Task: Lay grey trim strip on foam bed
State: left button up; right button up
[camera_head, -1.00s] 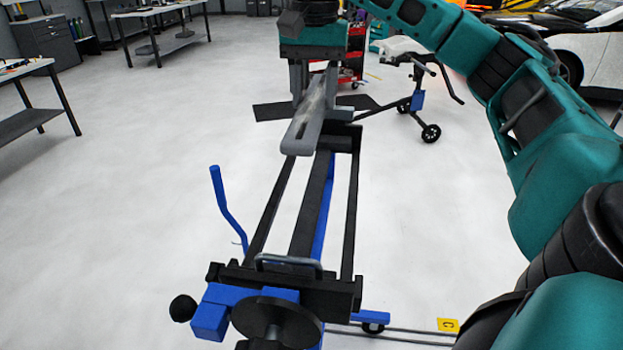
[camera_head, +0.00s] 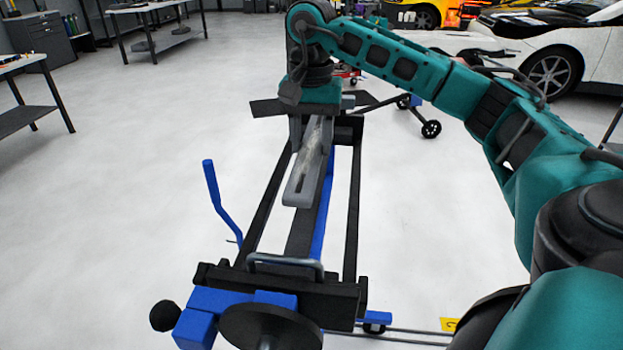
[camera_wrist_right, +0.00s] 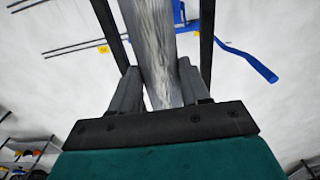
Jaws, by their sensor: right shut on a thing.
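The grey trim strip (camera_head: 309,168) has a streaked surface and a slot near its near end. My right gripper (camera_head: 312,125) is shut on its far part, with one finger on each side. The wrist view shows the strip (camera_wrist_right: 170,50) between the two fingers of the right gripper (camera_wrist_right: 165,85). The strip lies lengthwise over the black foam bed (camera_head: 304,232) of the blue and black stand. I cannot tell whether it touches the bed. My left gripper is not in view.
The stand has side rails, a near crossbar with a handle (camera_head: 285,262), and a blue lever (camera_head: 220,198) sticking up on the left. A wheeled stand (camera_head: 431,129) is behind on the right. Workbenches stand at the left. The floor around is mostly clear.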

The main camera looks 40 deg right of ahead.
aim_at(312, 147)
jog(key=shift+f, duration=3.55)
jog(key=shift+f, duration=0.1)
jog(key=o, duration=1.1)
jog(key=shift+o, duration=0.2)
notch_tip(312, 147, up, 12)
jog(key=shift+r+p, duration=0.15)
jog(key=shift+p, duration=0.15)
